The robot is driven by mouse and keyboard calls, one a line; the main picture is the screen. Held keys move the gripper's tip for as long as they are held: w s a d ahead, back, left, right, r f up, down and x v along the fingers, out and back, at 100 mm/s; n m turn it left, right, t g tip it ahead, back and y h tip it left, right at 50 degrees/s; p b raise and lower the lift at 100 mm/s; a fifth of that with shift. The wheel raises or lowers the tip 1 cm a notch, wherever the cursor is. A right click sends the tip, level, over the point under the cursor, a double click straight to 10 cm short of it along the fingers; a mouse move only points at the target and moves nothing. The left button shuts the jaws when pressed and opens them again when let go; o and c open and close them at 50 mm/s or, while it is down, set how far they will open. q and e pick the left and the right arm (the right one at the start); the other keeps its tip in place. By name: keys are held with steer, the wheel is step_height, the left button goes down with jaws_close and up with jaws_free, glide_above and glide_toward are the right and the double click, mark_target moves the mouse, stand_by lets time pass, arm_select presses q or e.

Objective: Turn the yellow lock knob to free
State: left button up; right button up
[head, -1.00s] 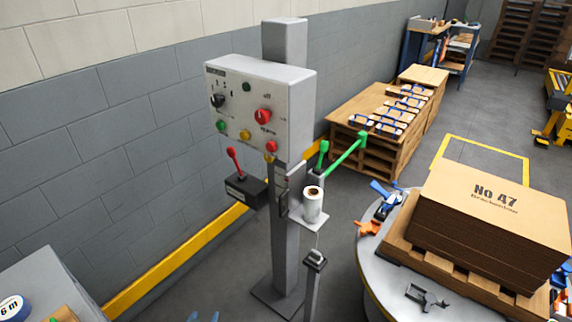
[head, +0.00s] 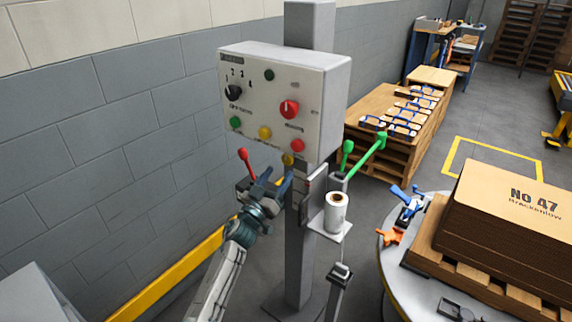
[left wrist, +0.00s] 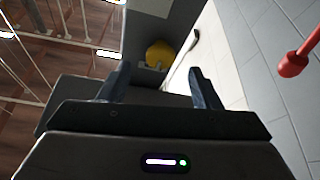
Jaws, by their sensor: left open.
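The yellow lock knob (head: 288,159) sits just under the lower edge of the control box. It also shows in the left wrist view as a round yellow knob (left wrist: 160,53), beyond and between my fingertips. My left gripper (head: 277,177) is open and empty, just below the knob in the head view. Its two fingers (left wrist: 160,82) are spread apart in the left wrist view, and the knob appears apart from them. My right gripper is not in view.
The control box (head: 318,100) on a grey post carries a black selector, a red knob and several buttons. A red-handled lever (head: 245,160) is close left of my gripper. A white roll (head: 336,212) and green handles (head: 368,155) are to the right.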

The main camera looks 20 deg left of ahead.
mark_target(286, 162)
arm_select(q)
steer(key=x, duration=0.5)
steer(key=c, duration=1)
